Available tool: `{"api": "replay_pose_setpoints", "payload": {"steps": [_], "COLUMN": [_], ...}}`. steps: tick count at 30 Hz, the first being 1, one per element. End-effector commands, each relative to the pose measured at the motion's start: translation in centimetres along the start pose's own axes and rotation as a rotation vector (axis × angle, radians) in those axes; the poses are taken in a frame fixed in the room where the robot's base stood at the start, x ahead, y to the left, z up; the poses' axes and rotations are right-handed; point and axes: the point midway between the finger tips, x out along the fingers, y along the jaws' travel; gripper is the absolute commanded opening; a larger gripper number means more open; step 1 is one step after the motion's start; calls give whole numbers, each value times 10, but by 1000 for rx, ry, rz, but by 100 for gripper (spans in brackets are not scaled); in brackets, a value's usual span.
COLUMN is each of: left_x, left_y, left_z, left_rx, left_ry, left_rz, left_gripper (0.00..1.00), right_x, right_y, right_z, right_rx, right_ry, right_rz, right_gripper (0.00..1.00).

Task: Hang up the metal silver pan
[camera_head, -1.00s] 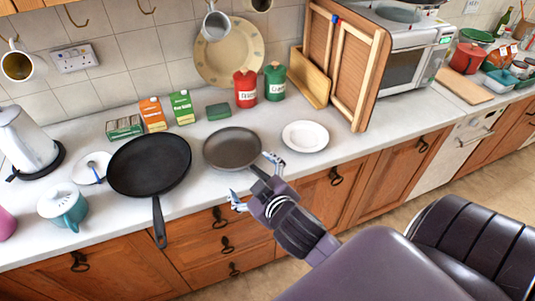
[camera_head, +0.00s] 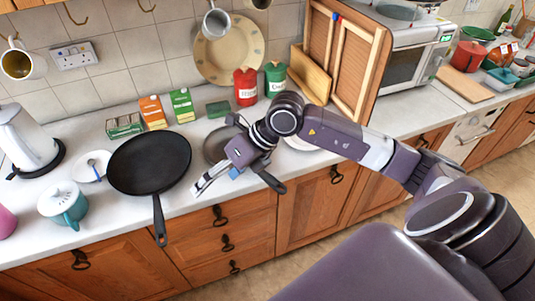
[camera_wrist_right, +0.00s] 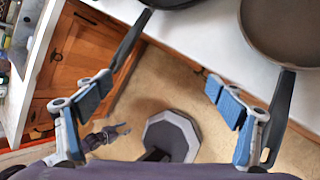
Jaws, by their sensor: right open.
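The silver-grey pan (camera_head: 216,143) lies on the counter, partly hidden behind my right gripper in the head view. Its dark handle (camera_head: 269,181) sticks out toward the front edge. In the right wrist view the pan (camera_wrist_right: 292,28) is at the upper right, and its handle runs down beside the right-hand finger. My right gripper (camera_head: 220,157) is open and empty over the pan; its spread fingers also show in the right wrist view (camera_wrist_right: 165,105). A small gripper-like part low in the wrist view is probably my left gripper (camera_wrist_right: 108,134); its jaws are unclear.
Wall hooks (camera_head: 147,6) are above the counter. A black frying pan (camera_head: 150,162) lies left of the silver pan. Cartons (camera_head: 153,112), red (camera_head: 246,88) and green canisters, and a wooden rack (camera_head: 345,65) stand behind. A white plate is partly hidden by my arm.

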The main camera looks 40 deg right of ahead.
Motion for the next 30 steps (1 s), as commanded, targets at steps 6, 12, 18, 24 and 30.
{"api": "replay_pose_setpoints", "payload": {"steps": [6, 12, 18, 24, 30], "left_x": [0, 1, 9, 20, 35], "left_y": [0, 1, 1, 1, 1], "left_z": [0, 0, 1, 2, 3], "left_rx": [-1, -1, -1, -1, -1], "left_ry": [0, 0, 0, 0, 0], "left_rz": [1, 1, 1, 1, 1], "left_gripper": [40, 40, 40, 40, 40], "right_x": [-50, -69, -56, -34, -12], "right_y": [-109, -139, -148, -159, -172], "right_z": [-6, -9, -13, -16, -20], "right_rx": [11, 31, 33, 31, 31], "right_ry": [105, 133, 136, 135, 134], "right_rz": [-398, -514, -516, -514, -514], "right_gripper": [87, 87, 87, 87, 87]}}
